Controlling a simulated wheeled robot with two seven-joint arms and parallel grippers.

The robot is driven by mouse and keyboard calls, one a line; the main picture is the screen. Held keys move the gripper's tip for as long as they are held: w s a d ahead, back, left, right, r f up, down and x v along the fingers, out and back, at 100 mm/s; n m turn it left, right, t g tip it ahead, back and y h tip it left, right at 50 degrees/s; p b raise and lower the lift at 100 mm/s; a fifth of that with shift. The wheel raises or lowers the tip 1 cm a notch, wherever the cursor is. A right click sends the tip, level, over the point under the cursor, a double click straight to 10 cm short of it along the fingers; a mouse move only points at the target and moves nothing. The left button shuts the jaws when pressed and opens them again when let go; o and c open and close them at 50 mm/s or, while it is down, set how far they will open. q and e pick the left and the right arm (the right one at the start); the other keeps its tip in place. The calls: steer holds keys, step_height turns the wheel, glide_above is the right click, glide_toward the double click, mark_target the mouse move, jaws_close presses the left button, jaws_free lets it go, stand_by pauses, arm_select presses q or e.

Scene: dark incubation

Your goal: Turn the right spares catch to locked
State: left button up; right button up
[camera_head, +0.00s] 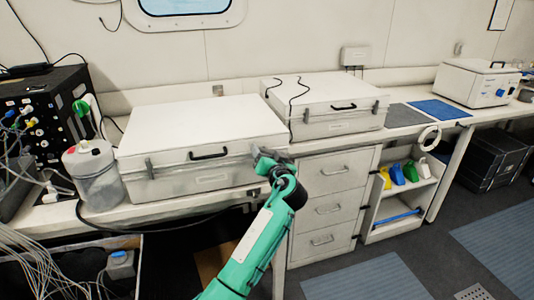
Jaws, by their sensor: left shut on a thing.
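A white case (200,128) with a grey lower body lies closed on the bench at the left. Its label (212,179) is too small to read. It has a black front handle (208,155) and a grey left catch (149,168), which stands upright. My left gripper (262,157), on a green arm, is at the right end of this case's front, where the right catch would be. It is shut on that catch, which the gripper mostly hides, so its angle cannot be told. My right gripper is not in view.
A second white case (325,95) with catches stands to the right, two black cables over its lid. A capped plastic jug (94,172) stands left of the near case. Drawers (333,208) and a shelf with coloured bottles (397,174) are below the bench.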

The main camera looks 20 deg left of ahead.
arm_select(q)
steer(key=m+p, duration=0.1)
steer(key=m, duration=0.2)
steer(key=shift+r+m, duration=0.1)
steer(key=shift+m, duration=0.2)
steer(key=shift+m+p, duration=0.65)
steer(key=shift+m, duration=0.75)
steer(key=shift+m+p, duration=0.8)
steer(key=shift+m, duration=0.1)
steer(key=m+p, duration=0.2)
steer(key=m, duration=0.1)
steer(key=shift+m+p, duration=0.3)
steer(key=shift+m, duration=0.3)
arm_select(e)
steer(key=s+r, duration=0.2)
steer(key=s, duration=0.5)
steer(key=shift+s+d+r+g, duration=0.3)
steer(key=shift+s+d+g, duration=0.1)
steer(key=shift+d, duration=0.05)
